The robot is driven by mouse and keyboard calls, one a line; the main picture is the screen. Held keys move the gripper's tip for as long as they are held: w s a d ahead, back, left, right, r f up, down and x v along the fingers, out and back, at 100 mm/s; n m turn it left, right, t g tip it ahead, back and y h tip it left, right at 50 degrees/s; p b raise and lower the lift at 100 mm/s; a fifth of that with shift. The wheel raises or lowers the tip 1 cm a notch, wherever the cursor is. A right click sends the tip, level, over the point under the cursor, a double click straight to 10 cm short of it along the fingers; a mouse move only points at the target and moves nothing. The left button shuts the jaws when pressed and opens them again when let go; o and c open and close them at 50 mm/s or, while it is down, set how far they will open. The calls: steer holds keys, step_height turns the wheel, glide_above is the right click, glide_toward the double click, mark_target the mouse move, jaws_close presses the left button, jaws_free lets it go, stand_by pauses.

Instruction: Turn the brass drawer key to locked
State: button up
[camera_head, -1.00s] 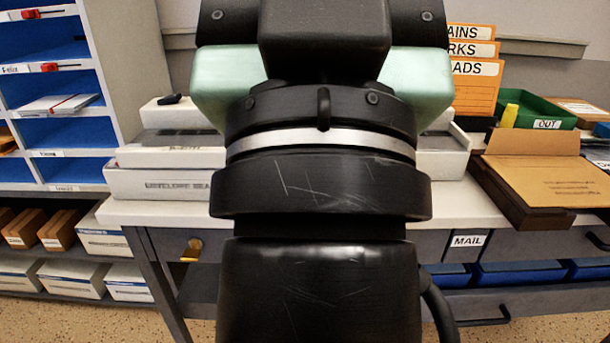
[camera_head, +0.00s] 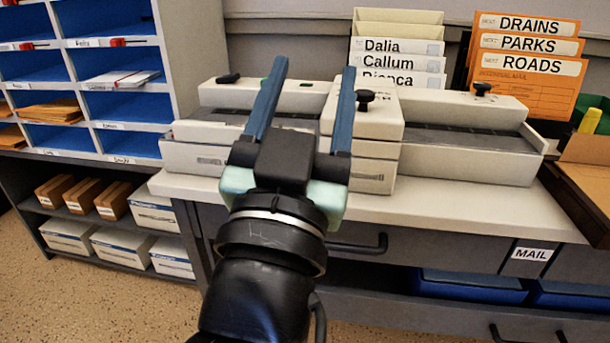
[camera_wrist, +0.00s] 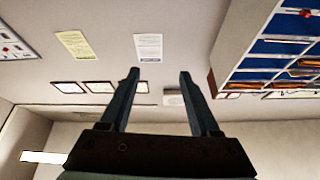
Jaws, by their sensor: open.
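The brass drawer key does not show in either current view; my arm covers part of the drawer front. The grey desk drawer (camera_head: 430,248) lies under the white worktop, with a black handle (camera_head: 360,246) to the right of my wrist. My gripper (camera_head: 309,72) is open and empty, its two blue fingers pointing up and away over the worktop, in front of the white machine. In the wrist view my gripper (camera_wrist: 158,74) also shows spread fingers with nothing between them, facing a wall and ceiling area.
A white boxy machine (camera_head: 360,135) with black knobs stands on the worktop (camera_head: 440,205) close to my fingers. Blue pigeonholes (camera_head: 120,65) stand at left. Orange folders (camera_head: 525,70) and a brown tray (camera_head: 590,180) are at right. Blue bins (camera_head: 470,285) sit below.

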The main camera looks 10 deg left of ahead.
steer(key=s+a+f+n+g, duration=0.1)
steer(key=s+a+f+g, duration=0.1)
steer(key=a+f, duration=0.5)
steer(key=s+a+f+g, duration=0.1)
steer(key=s+a+f, duration=0.1)
steer(key=f, duration=1)
steer(key=s+a+f+n+g, duration=0.1)
steer(key=s+a+f+g, duration=0.1)
steer(key=a+f, duration=0.5)
steer(key=w+d+f+b, duration=0.1)
steer(key=w+d, duration=0.1)
steer(key=w, duration=1)
steer(key=shift+w+f, duration=0.35)
steer(key=shift+f, duration=0.05)
jaws_close()
